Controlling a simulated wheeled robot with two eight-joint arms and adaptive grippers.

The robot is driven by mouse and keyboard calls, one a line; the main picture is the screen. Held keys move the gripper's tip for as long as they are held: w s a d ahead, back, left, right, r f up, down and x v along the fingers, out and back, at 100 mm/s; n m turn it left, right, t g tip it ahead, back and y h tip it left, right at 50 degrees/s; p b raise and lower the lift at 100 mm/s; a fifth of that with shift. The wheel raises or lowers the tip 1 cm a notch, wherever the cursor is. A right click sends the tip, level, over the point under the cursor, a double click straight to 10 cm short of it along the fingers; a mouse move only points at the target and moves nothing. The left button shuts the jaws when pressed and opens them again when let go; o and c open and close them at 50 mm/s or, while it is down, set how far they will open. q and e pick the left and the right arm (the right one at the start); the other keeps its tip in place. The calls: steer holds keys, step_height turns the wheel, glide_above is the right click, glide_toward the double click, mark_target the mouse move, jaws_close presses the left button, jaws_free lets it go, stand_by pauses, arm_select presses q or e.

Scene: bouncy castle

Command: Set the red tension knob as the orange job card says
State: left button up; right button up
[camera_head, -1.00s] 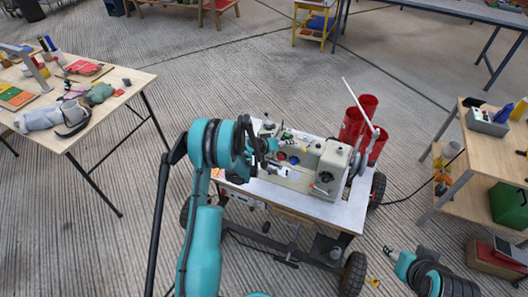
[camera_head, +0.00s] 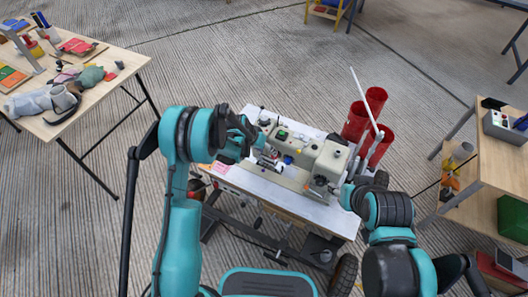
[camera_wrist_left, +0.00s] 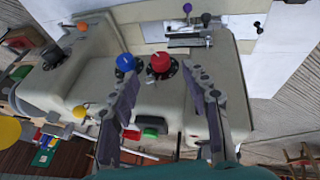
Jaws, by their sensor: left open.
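The red tension knob (camera_wrist_left: 159,62) sits on a black dial on the cream sewing machine (camera_head: 322,165), beside a blue knob (camera_wrist_left: 125,62). My left gripper (camera_wrist_left: 160,74) is open, its fingers apart on either side of the red knob's near side in the left wrist view. I cannot tell whether they touch it. In the head view my left gripper (camera_head: 262,142) is over the machine's left part. My right gripper (camera_head: 347,194) is by the machine's right end, its fingers too small to read. A small pinkish-orange card (camera_head: 220,168) lies at the worktable's left; its writing is unreadable.
A green button (camera_wrist_left: 150,132) and a black knob (camera_wrist_left: 52,56) are on the machine too. A cluttered table (camera_head: 118,85) is left, a wooden shelf unit (camera_head: 490,150) right.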

mark_target(273, 157)
arm_select(q)
steer(key=b+x, duration=0.2)
steer(key=x, duration=0.4)
steer(key=shift+f, duration=0.35)
steer(key=shift+w+d, duration=0.1)
steer(key=shift+d, duration=0.05)
jaws_close()
